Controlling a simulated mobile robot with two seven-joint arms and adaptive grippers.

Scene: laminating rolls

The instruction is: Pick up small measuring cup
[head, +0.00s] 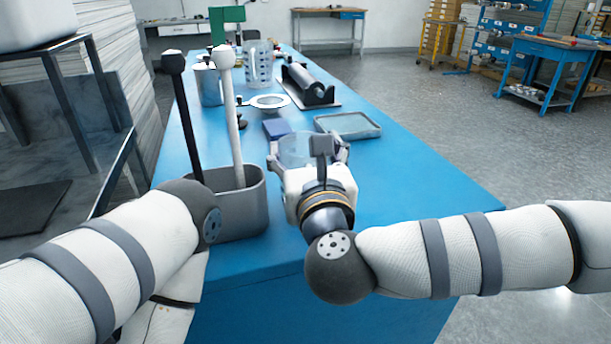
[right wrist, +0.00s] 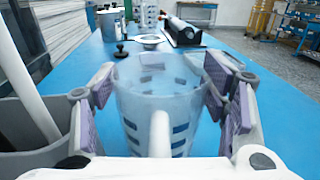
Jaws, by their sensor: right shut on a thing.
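The small measuring cup (right wrist: 160,88) is clear plastic with dark blue markings on its side; it also shows in the head view (head: 296,149). My right gripper (right wrist: 158,100) is shut on it, with purple pads at its left and right sides. In the head view my right gripper (head: 308,152) is over the near part of the blue table, and its wrist hides the lower part of the cup. I cannot tell whether the cup's base touches the table. My left forearm comes in at the lower left; its gripper is out of view.
A grey bin (head: 238,207) holding a black and a white rod stands close left of my right gripper. Beyond are a blue block (head: 276,128), grey tray (head: 348,126), dark roller (head: 309,87), white ring (head: 268,101) and larger clear marked cup (head: 259,66). The table's right side is clear.

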